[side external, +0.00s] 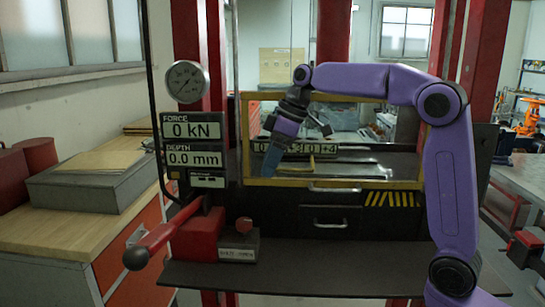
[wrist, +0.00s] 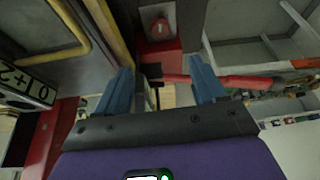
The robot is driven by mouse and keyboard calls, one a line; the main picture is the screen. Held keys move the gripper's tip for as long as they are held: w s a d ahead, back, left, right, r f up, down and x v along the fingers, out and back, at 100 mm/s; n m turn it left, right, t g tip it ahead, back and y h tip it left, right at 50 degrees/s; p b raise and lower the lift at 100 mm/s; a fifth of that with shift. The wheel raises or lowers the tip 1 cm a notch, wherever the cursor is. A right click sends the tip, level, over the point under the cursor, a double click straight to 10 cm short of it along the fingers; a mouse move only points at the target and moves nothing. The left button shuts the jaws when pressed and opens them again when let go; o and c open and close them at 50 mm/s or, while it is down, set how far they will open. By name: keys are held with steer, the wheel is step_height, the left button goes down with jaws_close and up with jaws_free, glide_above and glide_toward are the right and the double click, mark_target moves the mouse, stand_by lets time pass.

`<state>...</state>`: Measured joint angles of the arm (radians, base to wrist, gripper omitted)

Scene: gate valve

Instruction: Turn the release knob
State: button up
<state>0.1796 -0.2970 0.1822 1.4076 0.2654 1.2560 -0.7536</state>
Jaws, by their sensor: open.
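In the wrist view the red knob (wrist: 158,28) shows at the top, beyond the gap between my fingertips. My gripper (side external: 268,174) is in front of the press window, above and slightly right of the knob, with its blue fingers pointing down. In the wrist view my gripper (wrist: 161,68) has its two blue fingers wide apart, with nothing between them. It is apart from the knob.
A red pump lever (side external: 165,237) with a dark end sticks out left of the knob; it also shows in the wrist view (wrist: 240,81). The yellow-framed window (side external: 420,184) is behind my gripper. A display panel (side external: 192,133) reads 0 kN and 0.0 mm. A gauge (side external: 187,82) sits above it.

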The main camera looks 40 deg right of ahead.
mark_target(245, 227)
steer(key=shift+s+d+r, duration=0.1)
steer(key=shift+d+r, duration=0.05)
steer(key=shift+r, duration=0.2)
steer(key=shift+c, duration=0.2)
steer(key=s+a+f+n+g+h, duration=0.1)
steer(key=s+f+n+h, duration=0.35)
steer(key=f+h, duration=0.35)
steer(key=s+a+f+n+g+h, duration=0.1)
steer(key=s+f+n+h, duration=0.4)
steer(key=f, duration=0.4)
steer(key=a+n+t+h, duration=0.1)
steer(key=t, duration=0.1)
steer(key=a+n+t, duration=0.1)
steer(key=n+t, duration=0.1)
steer(key=t, duration=0.1)
steer(key=a+n+t+h, duration=0.1)
steer(key=a+n+t, duration=0.1)
steer(key=t, duration=0.1)
steer(key=shift+s+f+n+h, duration=0.15)
steer(key=shift+f+n+h, duration=0.1)
steer(key=shift+f+h, duration=0.1)
steer(key=a+n+t+y, duration=0.5)
steer(key=a+n+t, duration=0.2)
steer(key=x, duration=1.6)
steer(key=shift+d+f, duration=0.1)
steer(key=shift+d, duration=0.4)
